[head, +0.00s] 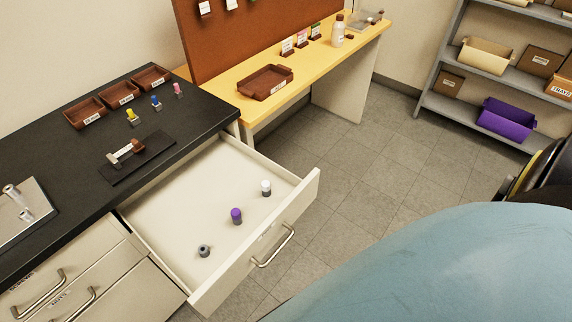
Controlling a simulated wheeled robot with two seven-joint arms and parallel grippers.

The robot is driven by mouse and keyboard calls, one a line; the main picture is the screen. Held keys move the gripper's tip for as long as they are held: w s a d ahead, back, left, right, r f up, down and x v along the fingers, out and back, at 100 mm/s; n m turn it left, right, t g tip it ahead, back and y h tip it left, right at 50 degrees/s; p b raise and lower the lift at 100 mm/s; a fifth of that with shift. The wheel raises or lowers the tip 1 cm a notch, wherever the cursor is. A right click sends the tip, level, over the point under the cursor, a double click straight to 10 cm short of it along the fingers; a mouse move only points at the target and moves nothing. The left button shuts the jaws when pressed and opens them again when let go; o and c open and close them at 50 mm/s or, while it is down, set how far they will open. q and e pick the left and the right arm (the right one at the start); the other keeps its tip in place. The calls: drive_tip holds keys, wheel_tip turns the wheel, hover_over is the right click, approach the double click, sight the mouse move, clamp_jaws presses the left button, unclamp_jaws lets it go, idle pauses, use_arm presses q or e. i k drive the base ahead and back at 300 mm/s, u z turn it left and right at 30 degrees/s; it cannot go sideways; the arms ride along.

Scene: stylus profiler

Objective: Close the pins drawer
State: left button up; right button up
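The open drawer (152,205) extends far out from under the black-topped bench, in the middle of the head view. Inside lie a white-topped pin (266,188), a purple-topped pin (236,216) and a grey pin (204,251), spaced apart along the front. Its front panel (222,284) carries a metal bar handle (273,247) facing the lower right. Any label on the drawer is not readable here. Neither of my grippers is in view.
The black bench top (60,160) holds brown trays (120,94), small coloured pieces and a dark plate. Shut drawers with handles (40,294) are at lower left. A yellow table (225,95) and grey shelves (440,75) stand behind. Tiled floor (350,180) beyond the drawer is clear.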

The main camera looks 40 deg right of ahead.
sight(182, 216)
drive_tip(key=z, duration=2.15)
drive_tip(key=k, duration=1)
drive_tip(key=u, duration=1.4)
